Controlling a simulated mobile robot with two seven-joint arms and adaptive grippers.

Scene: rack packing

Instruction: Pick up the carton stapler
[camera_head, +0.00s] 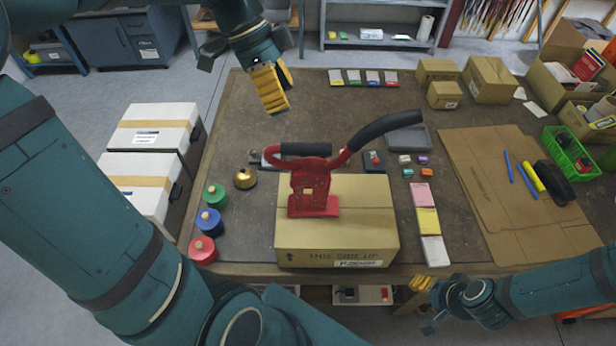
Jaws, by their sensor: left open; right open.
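The carton stapler (308,195) is red with two black-gripped handles. It stands upright on top of a closed cardboard box (335,239) at the near middle of the table. One long handle rises to the right, and a shorter black grip lies level at the upper left. My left gripper (272,92) has yellow fingers. It hangs above the far left part of the table, behind the stapler and apart from it, open and empty. My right gripper (424,304) is low at the table's front edge, right of the box. It is open and apart from the stapler.
Green, blue and red round containers (209,222) and a brass one (245,178) stand left of the box. Colored note pads (427,221) lie right of it. Flat cardboard (490,200) holds pens. Small boxes (489,80) stand at back right. The far middle table is mostly clear.

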